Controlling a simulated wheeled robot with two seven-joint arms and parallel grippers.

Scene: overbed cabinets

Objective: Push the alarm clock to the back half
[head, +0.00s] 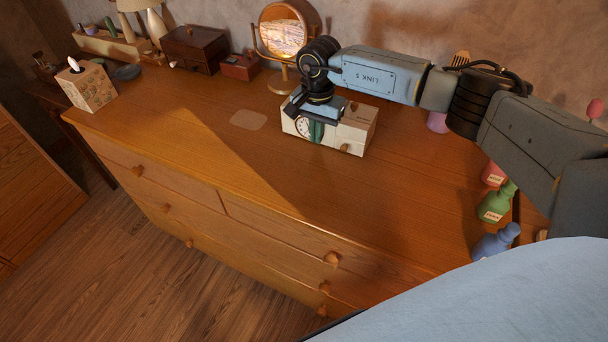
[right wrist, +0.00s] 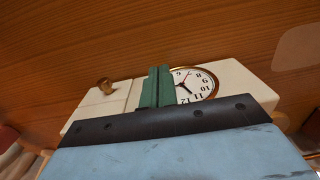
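The alarm clock is a cream box (head: 354,128) with a round white dial and a small drawer with a brass knob. It stands upright on the wooden dresser top (head: 300,185), right of centre in the head view. It also shows in the right wrist view, with its dial (right wrist: 194,86) partly covered by my fingers. My right gripper (head: 317,131) points down at the front of the clock, beside the dial. Its green fingers (right wrist: 157,86) are together with nothing visible between them. I cannot tell whether they touch the clock. My left gripper is not in view.
A round mirror (head: 285,38) stands behind the clock, with a small red box (head: 240,67) and a brown chest (head: 194,50) to its left. A tissue box (head: 90,87) is far left. Green (head: 495,204) and blue (head: 494,241) bottles stand right. The dresser's front middle is clear.

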